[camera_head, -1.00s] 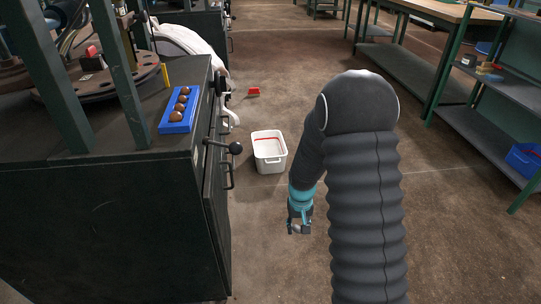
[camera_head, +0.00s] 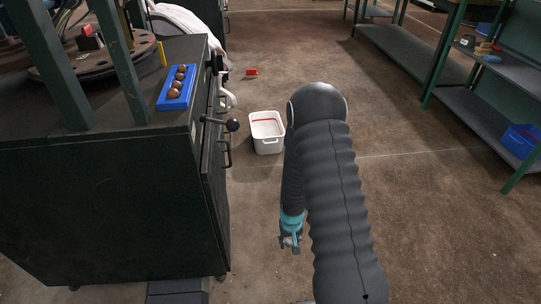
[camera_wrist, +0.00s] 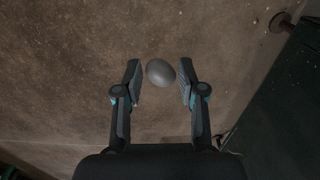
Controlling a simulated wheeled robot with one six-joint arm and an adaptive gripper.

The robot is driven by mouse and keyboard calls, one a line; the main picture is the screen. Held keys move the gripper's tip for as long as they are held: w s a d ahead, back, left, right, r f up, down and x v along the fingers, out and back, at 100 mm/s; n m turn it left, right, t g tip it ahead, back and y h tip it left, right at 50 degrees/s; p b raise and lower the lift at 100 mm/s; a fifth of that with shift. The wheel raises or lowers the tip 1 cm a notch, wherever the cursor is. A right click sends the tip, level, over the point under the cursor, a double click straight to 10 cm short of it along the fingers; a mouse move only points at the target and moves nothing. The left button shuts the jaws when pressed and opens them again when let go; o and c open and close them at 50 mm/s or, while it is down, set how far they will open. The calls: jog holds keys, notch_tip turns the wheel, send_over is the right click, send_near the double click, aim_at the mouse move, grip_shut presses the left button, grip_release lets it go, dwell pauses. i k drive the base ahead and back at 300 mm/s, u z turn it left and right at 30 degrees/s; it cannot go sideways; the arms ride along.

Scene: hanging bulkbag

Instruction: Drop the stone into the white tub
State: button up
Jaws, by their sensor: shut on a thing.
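The stone (camera_wrist: 160,72) is a smooth grey oval between the two fingers of my gripper (camera_wrist: 160,82) in the wrist view. My gripper is shut on it; a small gap seems to show by the left finger. In the head view my gripper (camera_head: 290,243) hangs low, with bare floor around it, and the stone is too small to make out clearly. The white tub (camera_head: 268,147) stands upright on the floor, farther off than my gripper and slightly to its left. A red line shows inside it. My arm's upper part is close to its right edge in the picture.
A dark cabinet (camera_head: 110,200) with protruding handles stands left of the tub, a blue tray (camera_head: 163,101) of brown balls on top. A small red object (camera_head: 251,72) lies on the floor beyond the tub. Shelving (camera_head: 485,115) stands at the right. Open floor lies between.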

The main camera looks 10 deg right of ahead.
aim_at(259, 148)
jog(key=u, duration=0.55)
jog(key=k, duration=0.6)
jog(key=z, duration=0.1)
jog(key=i, duration=0.6)
jog(key=z, duration=1.3)
jog(key=i, duration=1.35)
jog(key=u, duration=0.35)
jog(key=i, duration=1)
jog(key=u, duration=1.3)
jog(key=i, duration=0.3)
jog(key=u, duration=0.25)
